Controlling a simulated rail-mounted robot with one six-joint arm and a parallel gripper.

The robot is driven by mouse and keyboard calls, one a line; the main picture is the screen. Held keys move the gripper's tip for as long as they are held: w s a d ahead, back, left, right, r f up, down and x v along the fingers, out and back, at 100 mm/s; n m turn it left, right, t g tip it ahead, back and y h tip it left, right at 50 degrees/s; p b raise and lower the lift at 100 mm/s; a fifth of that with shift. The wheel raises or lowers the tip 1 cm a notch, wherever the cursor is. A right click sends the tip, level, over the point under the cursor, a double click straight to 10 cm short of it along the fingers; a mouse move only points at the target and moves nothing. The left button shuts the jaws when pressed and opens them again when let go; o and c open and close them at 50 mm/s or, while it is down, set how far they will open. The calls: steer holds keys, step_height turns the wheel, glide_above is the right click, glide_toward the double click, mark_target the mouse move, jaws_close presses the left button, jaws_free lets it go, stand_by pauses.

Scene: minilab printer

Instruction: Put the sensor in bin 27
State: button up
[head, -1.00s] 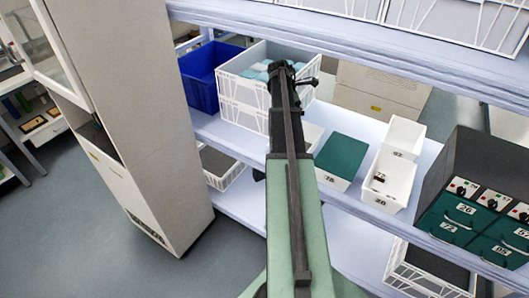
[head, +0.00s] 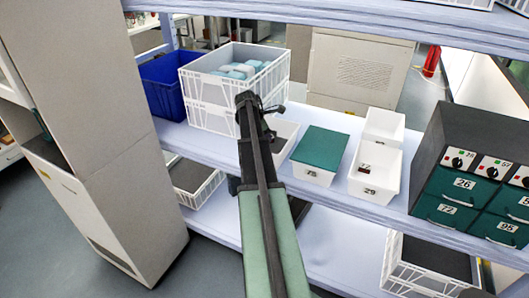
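A small dark reddish item (head: 364,168), possibly the sensor, lies in an open white bin (head: 388,178) whose front label looks like 29. It is too small to identify surely. No label that clearly reads 27 is visible. Another open bin (head: 287,131) with a grey inside is partly hidden behind my arm. My gripper is around the far end of my arm, in front of the large white crate and beside that bin. My arm hides its fingers, so I cannot see whether it is open or holds anything.
A green-topped bin (head: 320,146) stands between the open bins, with a smaller white bin (head: 384,124) behind. A white crate (head: 185,88) holds pale blue packs; a blue bin (head: 166,84) is left of it. A dark drawer cabinet (head: 474,145) stands right. An upper shelf (head: 330,18) runs overhead.

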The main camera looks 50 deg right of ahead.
steer(key=shift+f+b, duration=2.2)
steer(key=shift+f, duration=0.4)
steer(key=o, duration=0.6)
steer(key=shift+r, duration=0.1)
steer(key=p+v, duration=1.2)
steer(key=v, duration=0.1)
steer(key=shift+s+d+r, duration=0.1)
steer(key=shift+s+d, duration=0.05)
steer(key=shift+d, duration=0.05)
